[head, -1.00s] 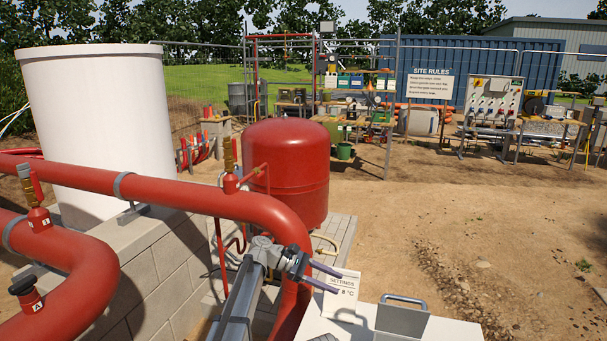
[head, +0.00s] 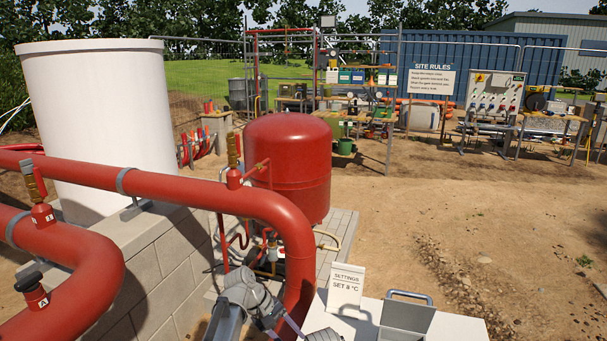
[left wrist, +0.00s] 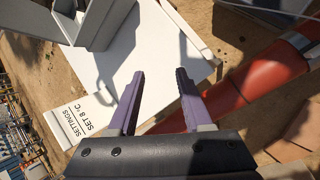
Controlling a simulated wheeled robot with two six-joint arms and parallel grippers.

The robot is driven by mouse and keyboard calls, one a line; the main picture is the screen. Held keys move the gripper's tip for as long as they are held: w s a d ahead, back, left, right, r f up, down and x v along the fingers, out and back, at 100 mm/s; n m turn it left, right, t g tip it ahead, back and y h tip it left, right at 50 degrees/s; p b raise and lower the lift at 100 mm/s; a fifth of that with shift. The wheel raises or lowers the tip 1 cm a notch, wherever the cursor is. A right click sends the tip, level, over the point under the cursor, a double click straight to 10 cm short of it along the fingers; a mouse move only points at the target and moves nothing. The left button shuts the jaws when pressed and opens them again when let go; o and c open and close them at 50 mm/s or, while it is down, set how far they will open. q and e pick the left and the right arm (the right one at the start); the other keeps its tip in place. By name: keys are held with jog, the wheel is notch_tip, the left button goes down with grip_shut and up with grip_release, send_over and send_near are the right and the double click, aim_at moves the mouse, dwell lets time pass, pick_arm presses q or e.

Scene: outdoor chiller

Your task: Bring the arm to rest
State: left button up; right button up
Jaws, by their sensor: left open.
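My left arm comes in at the bottom of the head view, in front of the thick red pipe (head: 285,215). Its gripper sits low, near the bottom edge and mostly cut off there. In the left wrist view my left gripper (left wrist: 160,75) shows its two purple fingers spread apart with nothing between them. The fingers are over the white top surface (left wrist: 155,50), and the red pipe (left wrist: 270,80) passes to their right. My right gripper is not in view.
A card (head: 346,288) reading "SETTINGS SET 8 °C" stands on the white cabinet top (head: 345,325), beside a grey handled lid (head: 407,315). A red tank (head: 287,170) and white tank (head: 100,120) stand behind the pipes. Sandy ground at right is open.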

pick_arm(q)
jog(key=s+a+f+m+t+y, duration=0.1)
jog(key=s+a+f+m+y, duration=0.15)
jog(key=s+a, duration=0.35)
jog(key=s+a+f+m+y, duration=0.1)
jog(key=s+a+m+y, duration=0.25)
jog(key=s+a, duration=0.3)
jog(key=s+d+m+y, duration=0.1)
jog(key=s+d+m, duration=0.3)
jog(key=d, duration=0.6)
jog(key=shift+s+g+y, duration=0.3)
jog(key=shift+s+y, duration=0.1)
jog(key=shift+s, duration=0.2)
